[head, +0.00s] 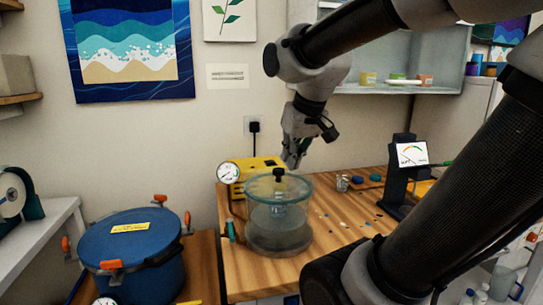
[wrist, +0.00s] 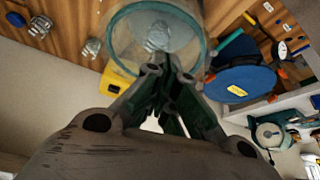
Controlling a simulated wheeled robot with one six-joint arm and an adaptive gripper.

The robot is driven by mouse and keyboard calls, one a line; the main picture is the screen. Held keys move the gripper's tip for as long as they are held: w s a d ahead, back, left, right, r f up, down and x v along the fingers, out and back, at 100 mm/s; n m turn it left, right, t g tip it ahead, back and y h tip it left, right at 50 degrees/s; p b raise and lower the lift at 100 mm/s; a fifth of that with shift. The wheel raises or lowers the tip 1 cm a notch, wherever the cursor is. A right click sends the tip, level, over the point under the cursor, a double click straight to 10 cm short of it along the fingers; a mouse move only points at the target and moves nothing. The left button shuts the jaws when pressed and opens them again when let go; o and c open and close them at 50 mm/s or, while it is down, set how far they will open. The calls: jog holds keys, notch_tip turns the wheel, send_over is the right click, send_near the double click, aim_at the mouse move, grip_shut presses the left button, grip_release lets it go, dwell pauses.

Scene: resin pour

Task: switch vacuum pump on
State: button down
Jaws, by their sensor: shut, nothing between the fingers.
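The yellow vacuum pump (head: 250,172) sits on the wooden table against the wall, with a round dial gauge (head: 229,173) at its left. Its switch cannot be made out. A glass vacuum chamber (head: 278,225) with a clear lid and dark knob (head: 279,175) stands in front and hides part of the pump. My gripper (head: 292,160) is shut and empty, pointing down just above the right end of the pump, behind the chamber; I cannot tell if it touches. In the wrist view my gripper (wrist: 170,75) shows closed fingers, with the yellow pump (wrist: 116,85) and the chamber (wrist: 155,35) beyond.
A blue pot (head: 135,255) with orange clamps stands lower left. A black plug (head: 254,127) is in the wall socket behind the pump. A dark stand with a meter display (head: 411,154) is at the right. Small cups and bits lie on the table between.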

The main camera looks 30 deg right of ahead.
jog(key=w+d+m+t+h, duration=0.1)
jog(key=w+d, duration=0.5)
jog(key=w, duration=0.6)
jog(key=w+d+r+m+t, duration=0.1)
jog(key=w+d, duration=0.5)
jog(key=w, duration=0.7)
jog(key=shift+r+m+h, duration=0.25)
jog(key=shift+m+h, duration=0.05)
jog(key=shift+h, duration=0.1)
jog(key=shift+f, duration=0.1)
send_near(270, 160)
jog(key=w, duration=0.2)
jog(key=shift+w+d+f, duration=0.1)
jog(key=shift+w+d, duration=0.2)
jog(key=shift+s+f, duration=0.25)
jog(key=shift+f, duration=0.85)
jog(key=shift+a+f, duration=0.1)
jog(key=shift+f, duration=0.45)
